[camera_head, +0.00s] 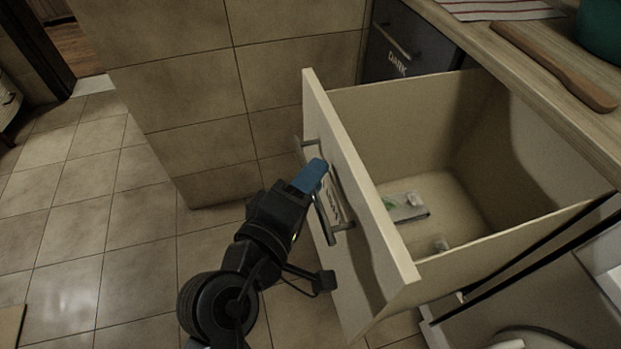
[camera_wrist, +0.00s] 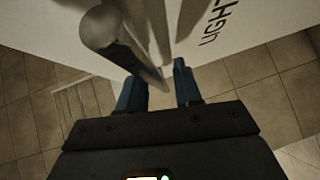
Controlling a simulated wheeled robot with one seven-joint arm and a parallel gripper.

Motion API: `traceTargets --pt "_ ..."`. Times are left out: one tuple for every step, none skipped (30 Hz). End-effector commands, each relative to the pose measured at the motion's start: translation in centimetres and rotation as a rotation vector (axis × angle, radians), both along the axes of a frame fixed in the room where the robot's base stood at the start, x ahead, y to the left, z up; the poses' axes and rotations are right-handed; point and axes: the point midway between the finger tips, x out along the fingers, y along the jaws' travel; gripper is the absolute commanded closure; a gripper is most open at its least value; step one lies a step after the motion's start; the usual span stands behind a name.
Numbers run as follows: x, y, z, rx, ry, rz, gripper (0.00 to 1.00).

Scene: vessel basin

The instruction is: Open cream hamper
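The cream hamper (camera_head: 365,205) is a pull-out bin under the counter, drawn well out with its inside showing. Its front panel carries a metal bar handle (camera_head: 325,220) and a label, partly hidden by my gripper. My gripper (camera_head: 314,176) is at the front of this panel, its blue fingers around the upper part of the bar. In the wrist view, the handle bar (camera_wrist: 122,48) runs down between the two fingertips (camera_wrist: 158,88) and nearly fills the gap.
A dark hamper front (camera_head: 390,50) marked "DARK" is behind, shut. The wooden counter (camera_head: 480,40) holds a striped cloth, a wooden paddle and a teal vessel. A small green-and-white item (camera_head: 405,207) lies inside the hamper. A tiled wall stands behind; the tiled floor at left is clear.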

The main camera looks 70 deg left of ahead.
Motion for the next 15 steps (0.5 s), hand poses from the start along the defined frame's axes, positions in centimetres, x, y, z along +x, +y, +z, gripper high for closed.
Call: traceTargets --pt "0.0 0.0 0.0 0.000 0.000 0.000 0.64" --pt "0.0 0.0 0.0 0.001 -0.001 0.000 0.64" --pt "0.0 0.0 0.0 0.001 -0.001 0.000 0.64" --pt "0.0 0.0 0.1 0.001 -0.001 0.001 0.64" --pt "0.0 0.0 0.1 0.001 -0.001 0.001 0.64" --pt "0.0 0.0 0.1 0.001 -0.001 0.001 0.64" --pt "0.0 0.0 0.1 0.001 -0.001 0.001 0.64" --pt "-0.1 -0.1 0.1 0.001 -0.001 0.001 0.64" --pt "-0.2 -0.2 0.1 0.001 -0.001 0.001 0.64" --pt "-0.4 -0.4 0.1 0.000 0.000 0.001 0.64" --pt "-0.6 -0.6 0.1 0.000 0.000 0.001 0.64" --pt "-1.0 -0.9 0.2 0.000 0.001 0.001 0.64" --pt "-1.3 -1.2 0.2 0.000 0.001 0.002 0.64" --pt "-1.6 -1.6 0.3 0.000 0.001 0.002 0.64" --pt "-2.0 -2.1 0.4 0.000 0.001 0.001 0.64"
